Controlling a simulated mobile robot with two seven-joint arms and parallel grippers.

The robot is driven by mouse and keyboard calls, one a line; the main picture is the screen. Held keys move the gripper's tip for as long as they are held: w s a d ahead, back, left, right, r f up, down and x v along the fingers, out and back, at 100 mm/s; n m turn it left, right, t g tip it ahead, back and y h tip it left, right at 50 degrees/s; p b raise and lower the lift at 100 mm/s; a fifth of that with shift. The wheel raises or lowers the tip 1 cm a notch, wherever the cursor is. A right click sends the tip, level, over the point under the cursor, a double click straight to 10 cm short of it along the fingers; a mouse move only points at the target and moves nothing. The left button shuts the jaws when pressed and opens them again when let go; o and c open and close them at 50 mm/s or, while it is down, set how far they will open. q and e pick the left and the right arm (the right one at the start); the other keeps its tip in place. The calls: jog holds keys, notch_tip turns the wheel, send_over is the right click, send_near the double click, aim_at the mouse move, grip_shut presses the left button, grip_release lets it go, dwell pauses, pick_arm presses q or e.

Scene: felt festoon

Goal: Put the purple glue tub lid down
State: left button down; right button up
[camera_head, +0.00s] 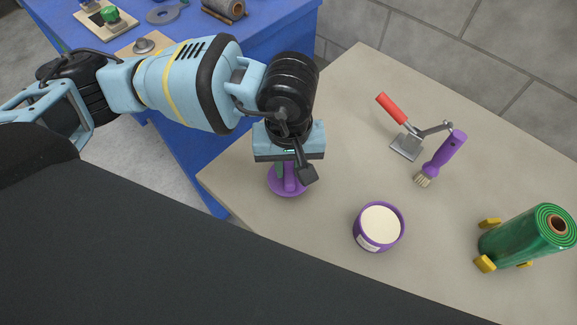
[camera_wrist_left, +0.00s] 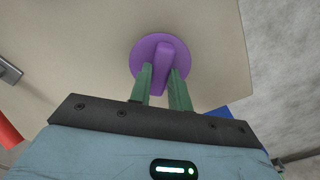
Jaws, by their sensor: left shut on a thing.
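The purple glue tub lid (camera_head: 285,186) is a flat disc with an upright grip bar, near the left corner of the beige table. My left gripper (camera_head: 290,169) points down and is shut on the bar. In the left wrist view the green fingers (camera_wrist_left: 161,84) stand on both sides of the lid's bar (camera_wrist_left: 162,54). I cannot tell whether the lid touches the table. The purple glue tub (camera_head: 365,236) stands uncovered to the right of the lid, showing its cream contents. My right gripper is not in view.
A red-handled scraper (camera_head: 405,143), a purple brush (camera_head: 443,158) and a green roll (camera_head: 522,238) on yellow supports are on the beige table (camera_head: 330,130). Table around the lid is bare. A blue table (camera_head: 270,22) with other items stands behind left.

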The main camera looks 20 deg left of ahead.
aim_at(289, 170)
pick_arm(q)
jog(key=shift+f, duration=0.8)
jog(key=shift+f, duration=0.1)
jog(key=shift+f, duration=0.15)
jog(key=c, duration=1.3)
grip_release()
jog(key=shift+r, duration=0.2)
jog(key=shift+r, duration=0.25)
notch_tip(289, 170, up, 12)
jog(key=shift+f, duration=0.15)
